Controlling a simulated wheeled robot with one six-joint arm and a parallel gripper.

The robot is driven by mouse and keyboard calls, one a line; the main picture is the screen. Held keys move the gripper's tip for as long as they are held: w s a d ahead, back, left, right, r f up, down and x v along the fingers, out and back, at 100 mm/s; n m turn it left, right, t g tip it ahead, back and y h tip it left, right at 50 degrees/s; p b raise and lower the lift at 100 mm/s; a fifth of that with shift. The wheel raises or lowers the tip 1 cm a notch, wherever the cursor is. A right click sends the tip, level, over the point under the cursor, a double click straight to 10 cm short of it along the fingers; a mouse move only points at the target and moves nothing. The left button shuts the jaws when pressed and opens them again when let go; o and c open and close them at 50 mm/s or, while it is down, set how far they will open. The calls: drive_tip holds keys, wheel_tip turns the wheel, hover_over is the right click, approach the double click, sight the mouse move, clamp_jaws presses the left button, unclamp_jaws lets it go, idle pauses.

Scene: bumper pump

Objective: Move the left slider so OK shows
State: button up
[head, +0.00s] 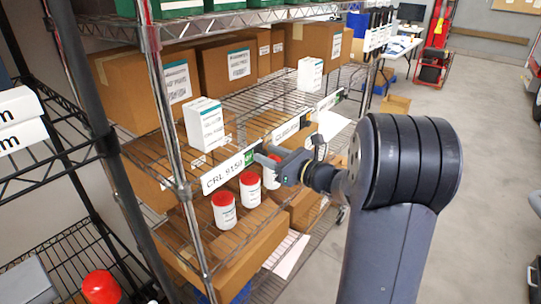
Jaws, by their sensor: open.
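The left label strip (222,176), reading about "CRL 9150", is on the front edge of the middle wire shelf. A small green patch (250,157) shows at its right end. Any word on it is too small to read, and the slider itself cannot be made out clearly. My gripper (267,157) is open, with its fingertips close to the right of the green patch. I cannot tell whether they touch it. My gripper and wrist hide part of the shelf edge behind them.
White boxes with labels (204,124) stand on the shelf above the strip. Red-lidded white jars (225,211) stand below it, near my gripper. More label strips (291,127) run along the shelf edge to the right. The floor (480,190) at the right is clear.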

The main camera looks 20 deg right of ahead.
drive_tip(key=shift+s, duration=0.1)
drive_tip(key=b+v, duration=0.2)
drive_tip(key=v, duration=0.8)
drive_tip(key=shift+s+d, duration=0.2)
drive_tip(key=shift+s, duration=0.05)
